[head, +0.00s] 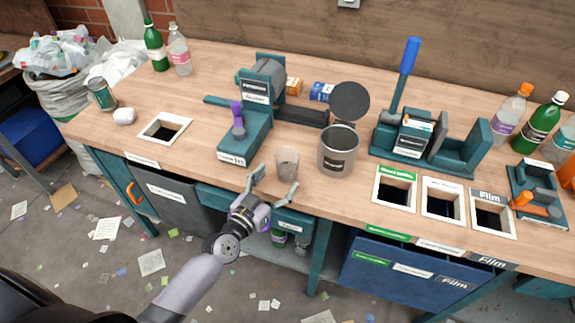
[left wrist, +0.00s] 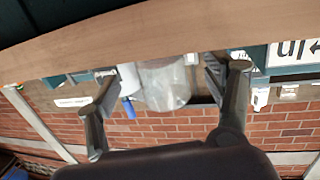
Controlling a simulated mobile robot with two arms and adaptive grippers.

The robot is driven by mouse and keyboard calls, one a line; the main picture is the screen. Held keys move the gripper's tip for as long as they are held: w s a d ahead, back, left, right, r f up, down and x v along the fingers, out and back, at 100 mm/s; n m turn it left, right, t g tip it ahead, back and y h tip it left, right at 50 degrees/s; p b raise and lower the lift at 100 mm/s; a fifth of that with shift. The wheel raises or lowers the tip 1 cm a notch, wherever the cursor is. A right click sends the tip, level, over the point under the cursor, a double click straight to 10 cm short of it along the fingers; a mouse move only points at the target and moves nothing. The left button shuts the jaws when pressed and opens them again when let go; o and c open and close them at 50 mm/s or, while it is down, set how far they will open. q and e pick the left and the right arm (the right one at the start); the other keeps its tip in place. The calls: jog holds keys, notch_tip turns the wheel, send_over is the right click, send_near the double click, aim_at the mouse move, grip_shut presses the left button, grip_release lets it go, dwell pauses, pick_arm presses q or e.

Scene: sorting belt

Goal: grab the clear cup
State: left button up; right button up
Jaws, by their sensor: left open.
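The clear cup (head: 287,163) stands upright near the front edge of the wooden bench, just left of a grey metal bin (head: 338,150). My left gripper (head: 273,182) is open and empty at the bench's front edge, its fingers pointing toward the cup. In the left wrist view, which looks upside down, the cup (left wrist: 165,86) shows between the two spread fingers, beyond their tips. I cannot tell whether a finger touches it. My right gripper is not in view.
A teal press-like device (head: 246,140) stands behind and left of the cup. The metal bin's round lid (head: 349,103) stands raised behind it. White-framed bench openings (head: 165,128) lie far left and right (head: 395,189). Bottles (head: 155,46) stand at the back left.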

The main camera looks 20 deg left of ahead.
aim_at(282, 175)
pick_arm(q)
jog(key=shift+w+d+r, duration=0.15)
jog(key=shift+w+d, duration=0.05)
jog(key=shift+w, duration=0.35)
jog(key=x, duration=0.4)
jog(key=shift+w+d, duration=0.1)
jog(key=shift+w, duration=0.1)
jog(key=shift+c, duration=0.6)
jog(key=c, duration=1.2)
jog(key=shift+r+p, duration=0.15)
jog(key=shift+p, duration=0.15)
